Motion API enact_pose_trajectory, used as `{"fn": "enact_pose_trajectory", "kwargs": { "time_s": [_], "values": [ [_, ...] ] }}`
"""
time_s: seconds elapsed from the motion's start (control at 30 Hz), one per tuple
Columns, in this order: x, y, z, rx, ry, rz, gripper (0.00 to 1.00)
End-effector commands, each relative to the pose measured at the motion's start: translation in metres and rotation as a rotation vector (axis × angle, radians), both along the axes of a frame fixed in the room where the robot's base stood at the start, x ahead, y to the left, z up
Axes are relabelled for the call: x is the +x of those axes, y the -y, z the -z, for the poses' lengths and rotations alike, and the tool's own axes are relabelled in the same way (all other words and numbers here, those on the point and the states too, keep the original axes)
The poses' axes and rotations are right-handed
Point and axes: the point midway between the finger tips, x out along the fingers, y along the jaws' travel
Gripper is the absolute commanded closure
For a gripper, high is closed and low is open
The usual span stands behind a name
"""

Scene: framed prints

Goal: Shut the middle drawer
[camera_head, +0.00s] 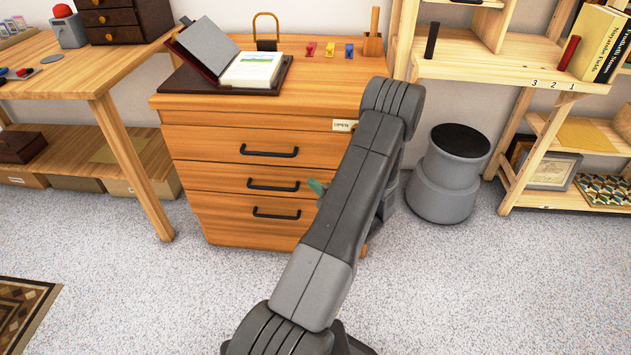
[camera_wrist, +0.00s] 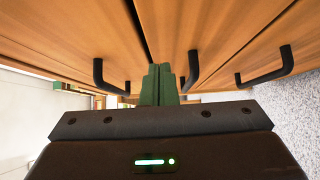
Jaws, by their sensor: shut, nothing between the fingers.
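The middle drawer (camera_head: 225,180) is in the wooden cabinet, between the top drawer (camera_head: 210,145) and the bottom drawer (camera_head: 228,213). Its front has a black bar handle (camera_head: 273,186), which also shows in the wrist view (camera_wrist: 191,70). Its front looks nearly level with the others; I cannot tell whether a small opening remains. A dark seam runs above it in the wrist view. My gripper (camera_wrist: 160,84) is shut and empty, its green fingers pointing at the drawer fronts beside the middle handle. Contact cannot be told. In the head view my arm hides most of it; a green fingertip (camera_head: 316,187) shows.
An open book (camera_head: 252,69), a padlock-like object (camera_head: 266,33) and small coloured items stand on the cabinet top. A grey round stool (camera_head: 446,175) is right of the cabinet, a wooden table (camera_head: 80,65) left.

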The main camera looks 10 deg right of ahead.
Motion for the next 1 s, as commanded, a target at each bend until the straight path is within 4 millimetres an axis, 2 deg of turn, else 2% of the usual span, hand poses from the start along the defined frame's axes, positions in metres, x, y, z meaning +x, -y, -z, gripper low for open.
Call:
{"fn": "enact_pose_trajectory", "kwargs": {
  "time_s": [0.03, 0.2, 0.43, 0.63, 1.0],
  "values": [
    [-0.009, -0.003, -0.001, 0.004, -0.004, -0.002, 1.00],
    [-0.047, 0.020, -0.002, 0.004, -0.005, 0.001, 1.00],
    [-0.082, 0.037, 0.000, 0.004, -0.005, -0.002, 1.00],
    [-0.095, 0.043, 0.001, 0.003, -0.004, -0.004, 1.00],
    [-0.096, 0.043, 0.001, 0.004, -0.004, -0.006, 1.00]
  ]
}}
